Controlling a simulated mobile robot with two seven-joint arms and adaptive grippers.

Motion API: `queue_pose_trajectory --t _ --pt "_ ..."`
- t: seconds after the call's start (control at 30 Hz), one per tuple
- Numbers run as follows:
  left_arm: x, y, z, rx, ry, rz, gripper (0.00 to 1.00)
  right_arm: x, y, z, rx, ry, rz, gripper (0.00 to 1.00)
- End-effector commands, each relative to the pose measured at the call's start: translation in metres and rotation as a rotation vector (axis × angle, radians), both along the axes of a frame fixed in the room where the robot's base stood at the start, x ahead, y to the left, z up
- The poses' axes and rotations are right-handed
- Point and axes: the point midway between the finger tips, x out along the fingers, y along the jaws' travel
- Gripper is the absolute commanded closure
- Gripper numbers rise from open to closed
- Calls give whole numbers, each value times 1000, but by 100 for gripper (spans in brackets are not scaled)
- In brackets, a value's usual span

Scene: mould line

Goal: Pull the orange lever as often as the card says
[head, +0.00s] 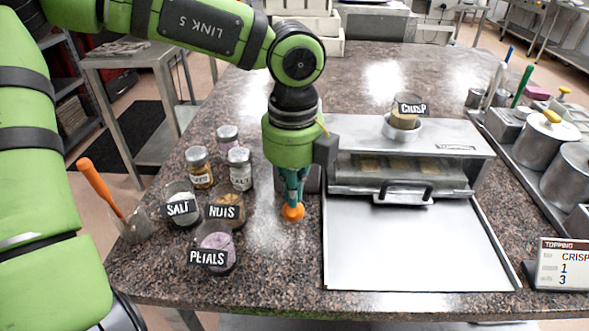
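The orange lever (292,212) shows as a round knob at the left side of the metal machine (400,170). My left gripper (293,199) points down with its fingertips at the knob and partly covers it. Whether the fingers are closed on it I cannot tell; the lever's arm is hidden behind my gripper. The card (562,264) at the lower right reads "TOPPING", "CRISP", "1" and "3"; its small symbols are too fine to read. A jar labelled "CRISP" (407,112) sits upside down or upright, I cannot tell which, on the machine's top. My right gripper is not in view.
Jars labelled salt (180,206), nuts (228,211) and petals (215,245) stand left of my gripper, with capped shakers (199,170) behind. An orange-handled scraper (103,188) is farther left. A bare metal tray (415,250) lies before the machine. Lidded pots (545,140) stand right.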

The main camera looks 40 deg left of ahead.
Motion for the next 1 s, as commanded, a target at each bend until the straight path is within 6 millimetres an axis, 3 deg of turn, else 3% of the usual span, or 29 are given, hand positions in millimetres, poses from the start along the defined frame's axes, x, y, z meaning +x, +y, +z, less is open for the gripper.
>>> queue_pose_trajectory --t 0.17,0.47,1.0 --pt "1 1 -8 1 0 1 100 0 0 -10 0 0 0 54" --pt "1 1 -4 0 0 0 100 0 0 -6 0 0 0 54" --pt "1 0 44 0 -1 0 100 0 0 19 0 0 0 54"
